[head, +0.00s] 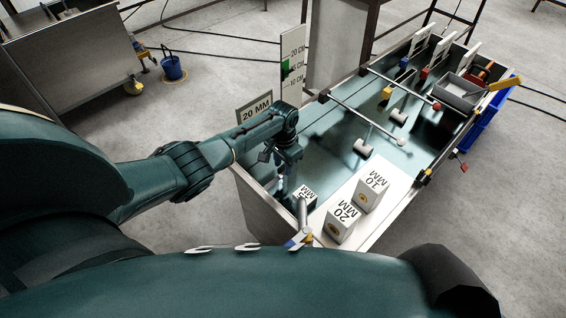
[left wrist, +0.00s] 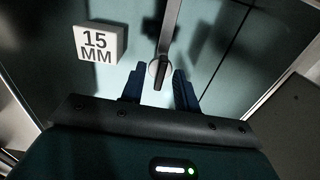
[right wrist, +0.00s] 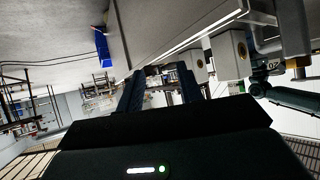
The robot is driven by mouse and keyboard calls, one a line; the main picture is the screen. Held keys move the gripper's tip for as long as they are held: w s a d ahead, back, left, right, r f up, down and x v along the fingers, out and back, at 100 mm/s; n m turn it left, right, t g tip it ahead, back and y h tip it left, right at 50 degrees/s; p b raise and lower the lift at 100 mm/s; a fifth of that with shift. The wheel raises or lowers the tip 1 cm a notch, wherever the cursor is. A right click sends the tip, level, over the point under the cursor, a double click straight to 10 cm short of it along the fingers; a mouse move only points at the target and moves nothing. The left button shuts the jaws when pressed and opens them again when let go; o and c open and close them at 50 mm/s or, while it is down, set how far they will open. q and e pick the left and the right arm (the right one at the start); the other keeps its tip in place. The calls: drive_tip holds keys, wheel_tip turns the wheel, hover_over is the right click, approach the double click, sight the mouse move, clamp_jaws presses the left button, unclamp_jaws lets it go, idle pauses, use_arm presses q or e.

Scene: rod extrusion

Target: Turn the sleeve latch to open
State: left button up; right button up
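A round silver knob (left wrist: 153,68) with a short dark lever (left wrist: 160,76) shows at the end of a grey bar (left wrist: 171,28) in the left wrist view. It looks like the sleeve latch, but I cannot be sure. The lever points down the picture, toward my gripper. My left gripper (head: 285,178) hangs over the near left part of the bench. Its fingers are apart, on either side of the knob in the left wrist view; I cannot tell whether they touch it. My right gripper (right wrist: 159,72) is open and empty, away from the bench top.
A 15 MM block (left wrist: 98,43) lies left of the knob. The 20 MM block (head: 342,222) and 10 MM block (head: 371,189) stand on a white plate. A 20 MM sign (head: 256,109) and a height board (head: 292,62) stand on the bench's left side. Rods lie farther back.

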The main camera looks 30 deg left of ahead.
use_arm(q)
wheel_tip(320, 180, up, 13)
drive_tip(key=p, duration=0.2)
use_arm(e)
drive_tip(key=shift+s+d+r, duration=0.1)
drive_tip(key=shift+s+d, duration=0.15)
drive_tip(key=shift+d, duration=0.2)
drive_tip(key=shift+s, duration=0.1)
idle(0.3)
